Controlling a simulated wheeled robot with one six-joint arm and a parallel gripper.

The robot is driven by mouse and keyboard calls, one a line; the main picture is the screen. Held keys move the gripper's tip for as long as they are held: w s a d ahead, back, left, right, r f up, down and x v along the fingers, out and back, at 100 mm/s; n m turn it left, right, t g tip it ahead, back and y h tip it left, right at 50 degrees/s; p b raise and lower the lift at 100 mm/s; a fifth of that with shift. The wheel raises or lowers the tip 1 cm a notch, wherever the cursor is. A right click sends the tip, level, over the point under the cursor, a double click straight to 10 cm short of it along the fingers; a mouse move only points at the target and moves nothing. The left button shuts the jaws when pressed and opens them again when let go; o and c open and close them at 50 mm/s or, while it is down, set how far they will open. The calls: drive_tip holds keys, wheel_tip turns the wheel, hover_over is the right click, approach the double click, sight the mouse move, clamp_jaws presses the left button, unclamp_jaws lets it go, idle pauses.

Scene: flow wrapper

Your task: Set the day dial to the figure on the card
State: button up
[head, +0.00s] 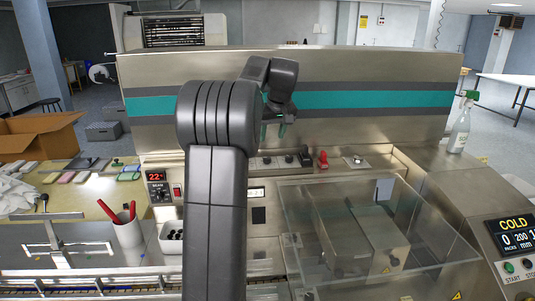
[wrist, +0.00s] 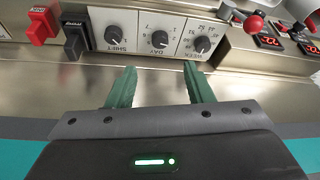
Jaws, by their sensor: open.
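The day dial (wrist: 160,40) is a black knob on a pale plate marked DAY, seen upside down in the wrist view. It sits between the shift dial (wrist: 114,35) and the week dial (wrist: 202,44). The small figures and the exact pointer setting are too small to read. My gripper (wrist: 158,74) is open and empty, its two green fingers apart and pointing toward the day dial, not touching it. In the head view my gripper (head: 274,132) is in front of the steel panel, above the row of dials. I cannot make out a figure card in either view.
A black switch (wrist: 76,40) and a red switch (wrist: 42,24) stand beside the shift dial. A red-knobbed lever (wrist: 254,24) and red displays (wrist: 268,41) lie beyond the week dial. A clear cover (head: 340,215) stands below the panel. My arm hides part of the panel.

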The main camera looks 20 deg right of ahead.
sight(267, 157)
drive_tip(key=p+x, duration=0.1)
drive_tip(key=x, duration=0.9)
drive_tip(key=shift+w+f+p, duration=0.15)
drive_tip(key=shift+f+p, duration=0.2)
drive_tip(key=c, duration=1)
